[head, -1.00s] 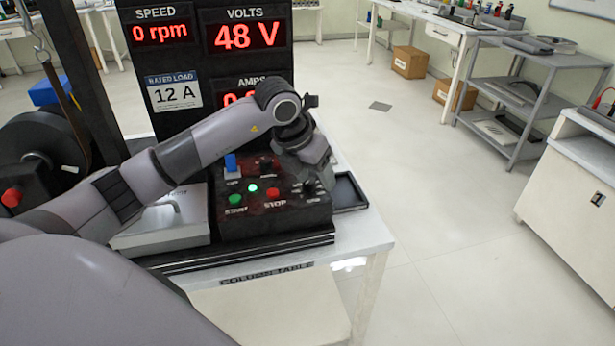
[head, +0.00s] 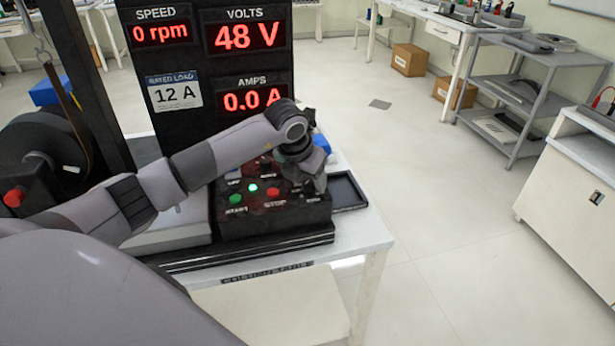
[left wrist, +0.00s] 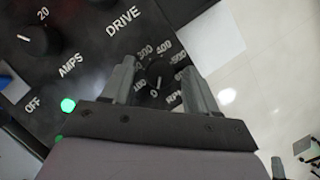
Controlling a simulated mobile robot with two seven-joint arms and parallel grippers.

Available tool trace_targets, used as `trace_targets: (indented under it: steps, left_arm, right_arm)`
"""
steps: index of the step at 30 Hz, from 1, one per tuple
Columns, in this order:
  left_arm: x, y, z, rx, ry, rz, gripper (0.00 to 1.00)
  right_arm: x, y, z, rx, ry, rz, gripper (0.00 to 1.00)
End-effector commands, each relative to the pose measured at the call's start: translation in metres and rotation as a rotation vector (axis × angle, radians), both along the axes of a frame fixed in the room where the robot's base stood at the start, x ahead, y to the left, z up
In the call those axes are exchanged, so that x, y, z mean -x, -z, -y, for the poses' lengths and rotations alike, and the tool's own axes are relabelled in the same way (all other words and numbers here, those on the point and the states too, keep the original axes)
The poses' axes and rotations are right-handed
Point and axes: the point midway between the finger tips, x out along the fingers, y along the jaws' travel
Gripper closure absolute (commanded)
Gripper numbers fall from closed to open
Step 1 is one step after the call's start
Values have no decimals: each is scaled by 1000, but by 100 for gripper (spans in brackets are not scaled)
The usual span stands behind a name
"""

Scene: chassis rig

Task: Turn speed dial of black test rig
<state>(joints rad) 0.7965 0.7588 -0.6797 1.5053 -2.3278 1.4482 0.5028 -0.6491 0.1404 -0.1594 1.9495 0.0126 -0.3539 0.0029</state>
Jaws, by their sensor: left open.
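The black test rig's control panel (head: 272,222) sits on a white table. Its speed dial (left wrist: 155,72), a small black knob ringed by numbers and the label RPM, shows in the left wrist view. My left gripper (left wrist: 158,70) is open, with one finger on each side of the dial. I cannot tell whether the fingers touch it. In the head view my left gripper (head: 312,178) is over the right end of the panel and hides the dial. The speed display (head: 159,33) reads 0 rpm. My right gripper is not in view.
The panel also has a green button (head: 236,199), a lit green lamp (head: 252,188) and a red stop button (head: 273,192). An AMPS knob (left wrist: 33,42) is apart from my fingers. A black tray (head: 347,192) lies right of the panel. Open floor is to the right.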

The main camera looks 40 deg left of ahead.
Motion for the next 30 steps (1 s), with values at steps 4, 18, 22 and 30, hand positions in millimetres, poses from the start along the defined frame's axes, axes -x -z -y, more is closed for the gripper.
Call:
trace_targets:
  steps: [4, 18, 22, 30]
  left_arm:
    - [0, 0, 0, 1, 0, -1, 80]
    - [0, 1, -1, 1, 66, -1, 95]
    - [0, 1, -2, 0, 145, 0, 95]
    - [0, 2, -3, 1, 381, 0, 95]
  right_arm:
    - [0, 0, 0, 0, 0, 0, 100]
    - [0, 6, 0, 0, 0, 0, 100]
    - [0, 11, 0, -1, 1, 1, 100]
    - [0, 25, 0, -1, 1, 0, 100]
